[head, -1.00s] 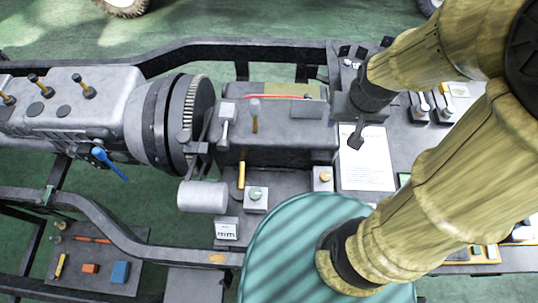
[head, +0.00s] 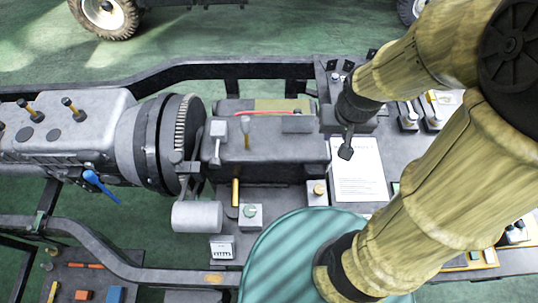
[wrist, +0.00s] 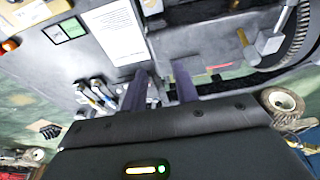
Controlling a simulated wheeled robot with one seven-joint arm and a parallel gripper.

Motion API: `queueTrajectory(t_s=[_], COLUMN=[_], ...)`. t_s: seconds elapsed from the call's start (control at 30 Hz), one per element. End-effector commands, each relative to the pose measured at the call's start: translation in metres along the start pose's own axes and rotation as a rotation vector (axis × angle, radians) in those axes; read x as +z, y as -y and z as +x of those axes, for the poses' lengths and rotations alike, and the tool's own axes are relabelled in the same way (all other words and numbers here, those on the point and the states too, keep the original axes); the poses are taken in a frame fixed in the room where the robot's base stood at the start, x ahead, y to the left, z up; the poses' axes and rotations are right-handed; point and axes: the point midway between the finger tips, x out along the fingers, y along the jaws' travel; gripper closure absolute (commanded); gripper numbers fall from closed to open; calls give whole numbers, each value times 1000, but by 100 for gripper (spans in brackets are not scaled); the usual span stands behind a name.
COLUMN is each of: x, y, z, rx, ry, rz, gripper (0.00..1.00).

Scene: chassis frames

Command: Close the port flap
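The port flap is hard to single out. A small grey plate (head: 298,123) lies on top of the dark grey housing (head: 265,155) in the head view and may be it; I cannot tell its angle. My gripper (head: 346,143) is at the housing's right end, by the top edge of the white sheet; my arm hides most of it in the head view. In the wrist view my gripper (wrist: 160,92) shows two dark fingers spread apart, with nothing seen held between them. The housing also shows in the wrist view (wrist: 205,45), beyond the right finger.
The toothed flywheel (head: 190,135) and a grey cylinder (head: 197,215) stand left of the housing. A white printed sheet (head: 358,170) lies right of it. Levers (head: 420,113) rise behind, near my arm. A teal round surface (head: 290,265) fills the lower middle. The chassis rails (head: 225,70) frame the bench.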

Motion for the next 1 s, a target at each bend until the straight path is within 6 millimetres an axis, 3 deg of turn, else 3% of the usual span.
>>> queueTrajectory(t_s=[0.03, 0.13, 0.4, 0.63, 0.8, 1.0], x=[-8, -33, -131, -202, -231, -236], y=[1, 5, 24, 47, 59, 63], z=[4, 13, 61, 113, 138, 141], rx=[-1, -3, -6, -5, -3, -3], ry=[2, 9, 36, 60, 69, 69], rz=[-1, -3, -6, -13, -15, -17], gripper=[80, 100, 100, 100, 100, 100])
